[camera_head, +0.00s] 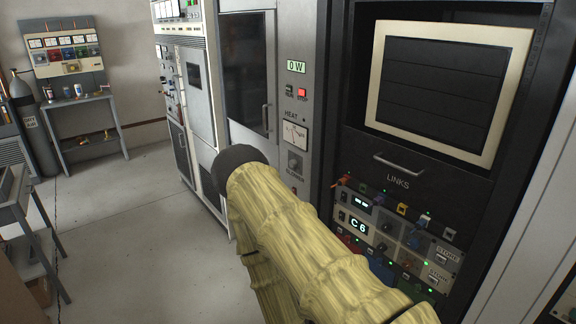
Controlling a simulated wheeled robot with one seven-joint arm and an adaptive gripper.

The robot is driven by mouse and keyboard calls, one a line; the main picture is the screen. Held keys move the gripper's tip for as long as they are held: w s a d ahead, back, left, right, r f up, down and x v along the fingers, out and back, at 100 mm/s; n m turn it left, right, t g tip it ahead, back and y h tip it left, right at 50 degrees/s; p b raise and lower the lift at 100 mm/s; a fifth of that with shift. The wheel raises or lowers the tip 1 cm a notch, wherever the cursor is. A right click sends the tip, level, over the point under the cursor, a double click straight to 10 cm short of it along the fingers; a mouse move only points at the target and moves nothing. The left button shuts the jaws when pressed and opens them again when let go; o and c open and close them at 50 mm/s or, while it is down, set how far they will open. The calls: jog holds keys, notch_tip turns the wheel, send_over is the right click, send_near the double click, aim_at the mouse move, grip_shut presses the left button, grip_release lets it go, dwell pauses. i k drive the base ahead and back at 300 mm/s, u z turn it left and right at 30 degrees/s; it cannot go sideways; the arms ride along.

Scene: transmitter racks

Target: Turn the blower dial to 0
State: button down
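The blower dial (295,162) is a small grey knob on the narrow grey panel in the middle of the camera_head view. A label that looks like BLOWER sits just below it. Its setting is too small to read. My arm, in a pale yellow ribbed sleeve with a dark rounded end, reaches up from the bottom right and covers the area left of and below the dial. My gripper cannot be made out; no fingers show, so its place relative to the dial is hidden.
Above the dial are the HEAT meter (295,135), a red stop button (302,92) and a 0 W display (296,67). A black LINKS rack (450,190) with a knob panel stands at right. Open floor (140,220) lies left; a bench (85,105) stands far left.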

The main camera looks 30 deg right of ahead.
aim_at(293, 163)
jog(key=z, duration=0.05)
jog(key=i, duration=1.6)
jog(key=z, duration=0.55)
